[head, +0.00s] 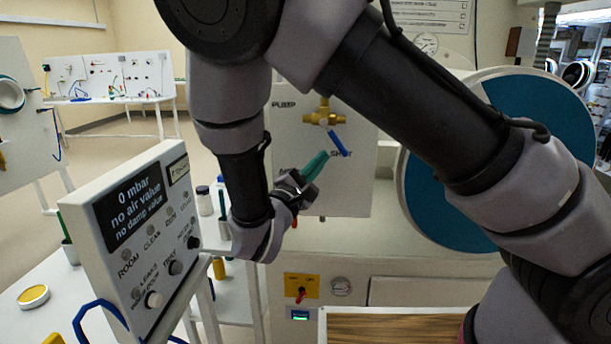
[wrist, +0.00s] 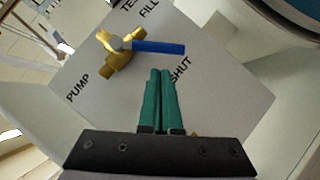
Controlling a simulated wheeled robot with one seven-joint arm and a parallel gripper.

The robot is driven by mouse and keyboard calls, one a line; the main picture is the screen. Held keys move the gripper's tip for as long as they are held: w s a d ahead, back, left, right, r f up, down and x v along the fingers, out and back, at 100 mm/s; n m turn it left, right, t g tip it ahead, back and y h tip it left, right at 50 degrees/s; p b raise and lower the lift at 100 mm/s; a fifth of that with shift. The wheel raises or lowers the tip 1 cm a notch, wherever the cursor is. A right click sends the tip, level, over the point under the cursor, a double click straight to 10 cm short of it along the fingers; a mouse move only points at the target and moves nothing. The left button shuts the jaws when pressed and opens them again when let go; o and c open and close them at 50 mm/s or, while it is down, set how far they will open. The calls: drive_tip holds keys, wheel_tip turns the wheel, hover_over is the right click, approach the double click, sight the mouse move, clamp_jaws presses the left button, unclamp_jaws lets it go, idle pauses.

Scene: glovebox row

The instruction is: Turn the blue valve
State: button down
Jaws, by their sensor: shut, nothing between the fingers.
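The blue valve has a brass body (head: 324,117) and a blue lever handle (head: 338,144), mounted on a pale panel (head: 345,188) marked PUMP. In the wrist view the blue handle (wrist: 158,47) points right from the brass body (wrist: 121,52), and the panel also reads FILL and SHUT. My gripper (head: 323,157) has green fingers, shut and empty. In the head view its tips are just below and left of the handle's lower end. In the wrist view the closed fingertips (wrist: 159,73) point toward the handle, with a small gap in the picture; I cannot tell the depth.
A control box (head: 136,240) with a display reading 0 mbar and several knobs stands at the left. A large round blue port (head: 440,200) is right of the panel. A yellow switch plate (head: 301,286) and a wooden surface (head: 395,328) are below.

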drive_tip(key=shift+w+d+r, duration=0.15)
drive_tip(key=shift+d+r, duration=0.4)
drive_tip(key=shift+d, duration=0.25)
